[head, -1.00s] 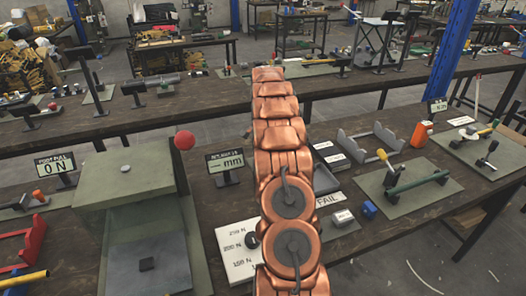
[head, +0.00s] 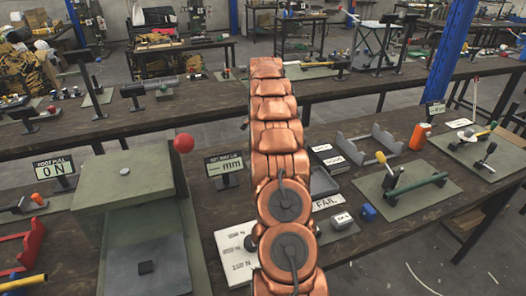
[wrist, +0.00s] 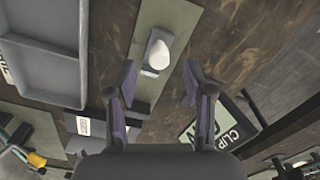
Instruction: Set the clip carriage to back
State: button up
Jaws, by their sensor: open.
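In the wrist view, a small grey block with a white rounded knob (wrist: 158,53) sits on a narrow grey-green strip (wrist: 160,20). It looks like the clip carriage on its track, though no label on it can be read. My gripper (wrist: 158,88) is open and empty, its two dark fingers apart. The knob shows in the gap between the fingers, beyond their tips and not held. In the head view my copper arm hides the gripper and the block.
A grey tray (wrist: 45,65) lies left of the strip in the wrist view. In the head view a press with a red ball handle (head: 184,144) stands left of my arm. A "FAIL" label (head: 326,202) and a grey rack (head: 372,144) are on the right.

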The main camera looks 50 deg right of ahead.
notch_tip(320, 180, up, 7)
jog(key=shift+r, duration=0.2)
dwell(0.4)
dwell(0.6)
